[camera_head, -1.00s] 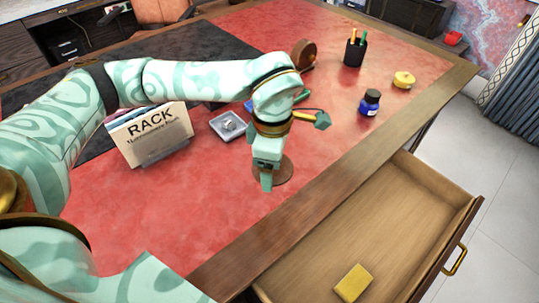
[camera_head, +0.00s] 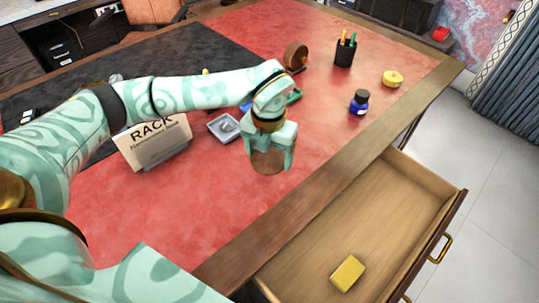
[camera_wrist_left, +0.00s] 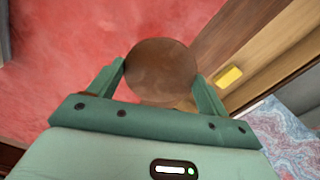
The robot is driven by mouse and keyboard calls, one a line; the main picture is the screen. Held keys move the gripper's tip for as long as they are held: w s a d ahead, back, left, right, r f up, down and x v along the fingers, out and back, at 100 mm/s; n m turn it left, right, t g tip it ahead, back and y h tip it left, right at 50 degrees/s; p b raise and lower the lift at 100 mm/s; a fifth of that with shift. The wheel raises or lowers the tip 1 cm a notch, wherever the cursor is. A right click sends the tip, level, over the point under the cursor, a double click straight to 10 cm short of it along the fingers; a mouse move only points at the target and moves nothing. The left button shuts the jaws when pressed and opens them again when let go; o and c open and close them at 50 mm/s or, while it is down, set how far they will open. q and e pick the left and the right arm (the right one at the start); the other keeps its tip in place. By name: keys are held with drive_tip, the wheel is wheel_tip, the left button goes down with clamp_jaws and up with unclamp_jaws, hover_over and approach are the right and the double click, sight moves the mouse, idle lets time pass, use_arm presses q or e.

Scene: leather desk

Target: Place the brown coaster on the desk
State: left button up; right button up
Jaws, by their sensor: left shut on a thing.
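The brown coaster (camera_head: 268,161) is a round, flat disc at my left gripper (camera_head: 270,160), over the red leather of the desk (camera_head: 120,215), near its front wooden edge. In the left wrist view the coaster (camera_wrist_left: 162,70) shows as a full disc between the two green fingers of my left gripper (camera_wrist_left: 162,88). The fingers are shut on its sides. I cannot tell how far it is above the leather. My right gripper is not in view.
An open drawer (camera_head: 410,185) juts out at the right, with a yellow block (camera_head: 348,273) inside. A file rack (camera_head: 155,145), a grey tray (camera_head: 223,128), an ink bottle (camera_head: 359,102), a pen cup (camera_head: 345,52) and a yellow round tin (camera_head: 393,79) stand on the desk. The front-left leather is clear.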

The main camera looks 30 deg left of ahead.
use_arm(q)
drive_tip(key=w+a+f+b, duration=0.1)
drive_tip(key=w+f, duration=0.1)
drive_tip(key=w+a+f+b, duration=0.1)
drive_tip(key=w+f, duration=0.1)
drive_tip(key=w, duration=0.1)
drive_tip(key=w+a+f+b, duration=0.1)
drive_tip(key=w+a+f, duration=0.1)
drive_tip(key=f, duration=0.1)
drive_tip(key=shift+w+b, duration=0.2)
drive_tip(key=shift+b, duration=0.1)
drive_tip(key=f, duration=0.1)
drive_tip(key=f+b, duration=0.2)
drive_tip(key=f, duration=0.1)
drive_tip(key=shift+w+a, duration=0.15)
drive_tip(key=shift+w, duration=0.1)
drive_tip(key=shift+r, duration=0.15)
drive_tip(key=o, duration=1)
drive_tip(key=shift+c, duration=0.2)
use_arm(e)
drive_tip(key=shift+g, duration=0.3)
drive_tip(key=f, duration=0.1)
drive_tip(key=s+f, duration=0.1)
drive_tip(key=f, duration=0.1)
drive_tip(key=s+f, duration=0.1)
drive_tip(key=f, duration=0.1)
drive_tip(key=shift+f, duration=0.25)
